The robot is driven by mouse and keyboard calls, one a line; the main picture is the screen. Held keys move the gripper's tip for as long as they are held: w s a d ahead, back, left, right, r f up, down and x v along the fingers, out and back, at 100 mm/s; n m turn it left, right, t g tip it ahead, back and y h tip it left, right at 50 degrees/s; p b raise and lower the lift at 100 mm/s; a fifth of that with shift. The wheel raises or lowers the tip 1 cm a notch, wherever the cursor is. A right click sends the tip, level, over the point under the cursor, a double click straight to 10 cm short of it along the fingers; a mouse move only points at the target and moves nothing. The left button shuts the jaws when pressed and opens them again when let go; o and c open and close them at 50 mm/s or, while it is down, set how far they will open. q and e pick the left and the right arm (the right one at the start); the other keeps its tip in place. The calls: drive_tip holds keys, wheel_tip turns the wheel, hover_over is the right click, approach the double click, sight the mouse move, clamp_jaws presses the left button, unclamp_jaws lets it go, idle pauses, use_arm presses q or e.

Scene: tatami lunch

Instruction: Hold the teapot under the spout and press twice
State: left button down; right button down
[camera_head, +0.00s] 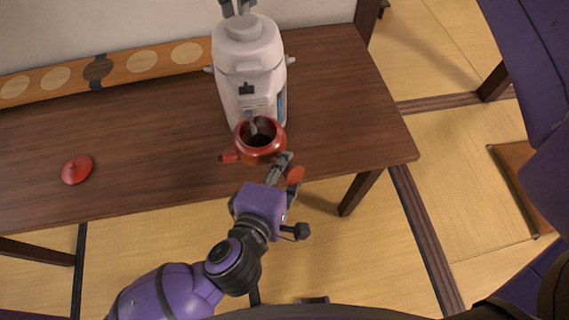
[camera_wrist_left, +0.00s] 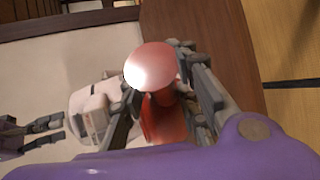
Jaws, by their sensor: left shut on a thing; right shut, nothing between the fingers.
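The red teapot (camera_head: 272,154) is open at the top and sits under the spout (camera_head: 253,124) of the white dispenser (camera_head: 246,65). The spout's tip overlaps the teapot's dark opening. My left gripper (camera_head: 283,166) is shut on the teapot's handle (camera_head: 295,176) at the lower right. In the left wrist view the handle's round end (camera_wrist_left: 150,66) is between the fingers, with the teapot body (camera_wrist_left: 165,120) behind it. My right gripper (camera_head: 237,8) is shut and empty at the top of the dispenser; I cannot tell whether it touches. It also shows in the left wrist view (camera_wrist_left: 45,130).
A red lid (camera_head: 76,169) lies on the left of the brown table (camera_head: 150,130). A long wooden board with round inlays (camera_head: 140,62) lies along the wall. The table right of the dispenser is clear. Tatami (camera_head: 330,240) covers the floor.

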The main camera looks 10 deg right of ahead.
drive_tip(key=shift+r, duration=0.1)
idle(0.5)
wheel_tip(320, 180, up, 6)
drive_tip(key=shift+f, duration=0.1)
idle(0.4)
use_arm(q)
drive_tip(key=shift+s, duration=0.1)
drive_tip(key=shift+s+r, duration=0.1)
drive_tip(key=shift+s, duration=1.15)
drive_tip(key=s, duration=1)
drive_tip(key=shift+s+p, duration=0.15)
drive_tip(key=shift+p, duration=0.15)
use_arm(e)
drive_tip(key=shift+s+r, duration=0.1)
drive_tip(key=shift+r, duration=0.85)
